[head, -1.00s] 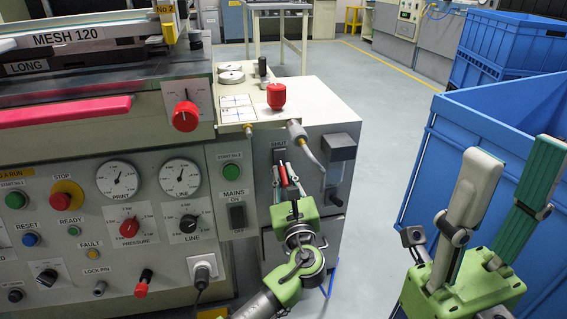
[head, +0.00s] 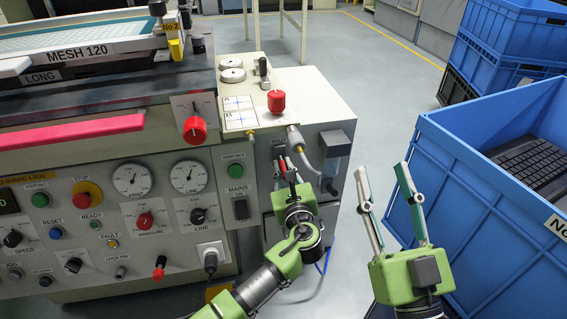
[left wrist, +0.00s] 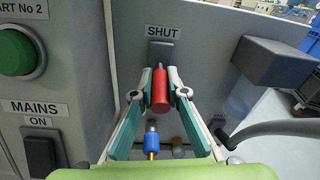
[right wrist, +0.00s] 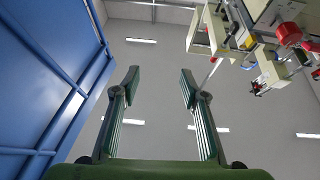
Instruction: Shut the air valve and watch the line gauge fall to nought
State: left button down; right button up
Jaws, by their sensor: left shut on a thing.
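The air valve's red handle (left wrist: 160,91) stands upright below the SHUT label (left wrist: 162,31) in the left wrist view. My left gripper (left wrist: 160,88) is shut on this handle, one finger on each side; it also shows at the press's side panel in the head view (head: 288,172). The line gauge (head: 190,176) is the right-hand round white dial on the front panel; its needle is too small to read surely. My right gripper (head: 382,170) is open and empty, away from the press, beside the blue crate.
A large blue crate (head: 450,165) with black keyboards (head: 537,165) inside stands at the right, close to my right gripper. A grey hose (left wrist: 265,128) runs right of the valve. The MAINS switch (head: 240,209) is left of it. Grey floor lies clear behind.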

pick_arm(q)
jog(key=shift+r+p, duration=0.15)
jog(key=shift+p, duration=0.65)
pick_arm(e)
notch_tip(320, 180, down, 8)
jog(key=w+g+h, duration=0.1)
jog(key=w+g, duration=0.1)
jog(key=g, duration=0.2)
jog(key=shift+d+h, duration=0.25)
jog(key=shift+h, duration=0.05)
jog(key=shift+w, duration=0.1)
pick_arm(q)
jog(key=c, duration=2)
grip_release()
jog(key=shift+o, duration=0.2)
jog(key=v, duration=1.2)
jog(key=shift+r, duration=0.2)
pick_arm(e)
jog(key=shift+r, duration=0.1)
